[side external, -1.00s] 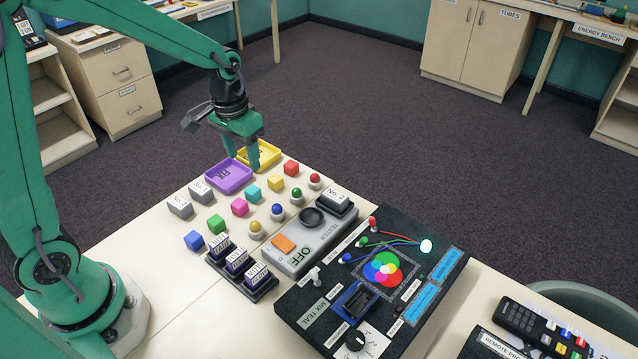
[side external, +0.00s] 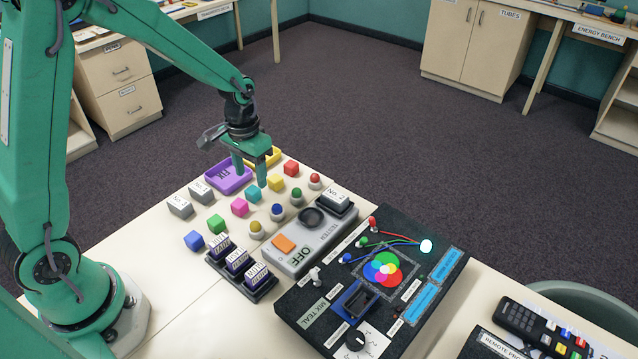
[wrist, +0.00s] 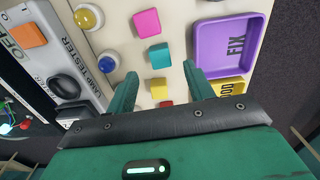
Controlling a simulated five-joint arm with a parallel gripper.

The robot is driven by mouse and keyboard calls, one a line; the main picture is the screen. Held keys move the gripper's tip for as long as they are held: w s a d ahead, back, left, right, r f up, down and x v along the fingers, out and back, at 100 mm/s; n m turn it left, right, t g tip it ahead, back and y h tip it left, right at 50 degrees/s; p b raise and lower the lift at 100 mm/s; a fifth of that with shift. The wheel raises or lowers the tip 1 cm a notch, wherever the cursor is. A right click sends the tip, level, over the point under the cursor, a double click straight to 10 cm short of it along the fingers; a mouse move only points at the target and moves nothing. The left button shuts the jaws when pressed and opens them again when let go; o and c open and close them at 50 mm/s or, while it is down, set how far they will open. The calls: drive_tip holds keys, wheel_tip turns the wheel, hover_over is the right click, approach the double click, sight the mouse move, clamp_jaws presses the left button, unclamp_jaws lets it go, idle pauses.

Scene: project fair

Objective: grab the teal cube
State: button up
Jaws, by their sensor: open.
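The teal cube (side external: 253,194) sits on the cream table between the pink and yellow cubes in the side view. In the wrist view the teal cube (wrist: 160,55) lies just beyond my fingertips, centred between them. My gripper (side external: 250,177) is open and empty, pointing down, above the table and slightly behind the teal cube. In the wrist view its two fingers (wrist: 160,72) spread either side of the yellow cube (wrist: 160,90), which is partly behind the palm edge.
The pink cube (side external: 239,207) and yellow cube (side external: 276,182) flank it closely. A purple FIX tray (side external: 220,184) stands left of my gripper, with a yellow tray (side external: 272,155) behind. Round bulbs and a grey lamp tester (side external: 316,243) are nearer the camera.

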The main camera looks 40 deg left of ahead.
sight(253, 188)
drive_tip(key=shift+w+a+f, duration=0.1)
drive_tip(key=shift+f, duration=2.5)
drive_tip(key=shift+c, duration=0.4)
drive_tip(key=c, duration=1)
